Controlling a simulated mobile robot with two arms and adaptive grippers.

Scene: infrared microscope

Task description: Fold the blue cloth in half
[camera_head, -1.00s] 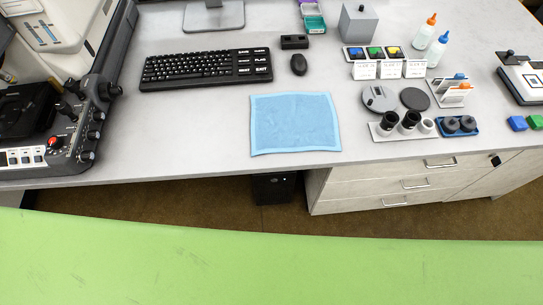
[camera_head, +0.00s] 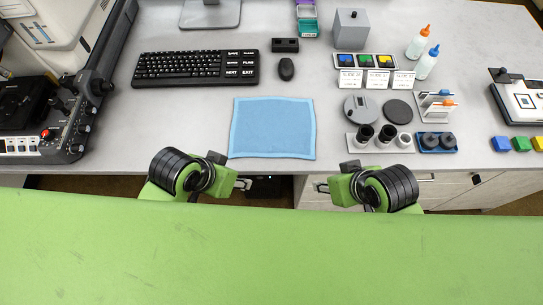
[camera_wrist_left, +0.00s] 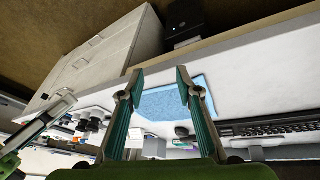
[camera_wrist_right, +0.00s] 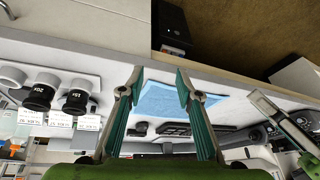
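The blue cloth (camera_head: 272,128) lies flat and spread out on the grey desk, close to its front edge. It also shows between the fingers in the left wrist view (camera_wrist_left: 165,103) and in the right wrist view (camera_wrist_right: 165,97). My left gripper (camera_wrist_left: 158,80) is open and empty, apart from the cloth. My right gripper (camera_wrist_right: 158,78) is open and empty, also apart from the cloth. In the head view my two wrists are in front of the desk edge, one on each side of the cloth; the fingers hardly show there.
A keyboard (camera_head: 196,68) and a mouse (camera_head: 286,69) lie behind the cloth. Black objectives on a plate (camera_head: 364,134) and a grey disc (camera_head: 360,108) stand to its right. Microscope controls (camera_head: 70,128) are at far left. Desk around the cloth is clear.

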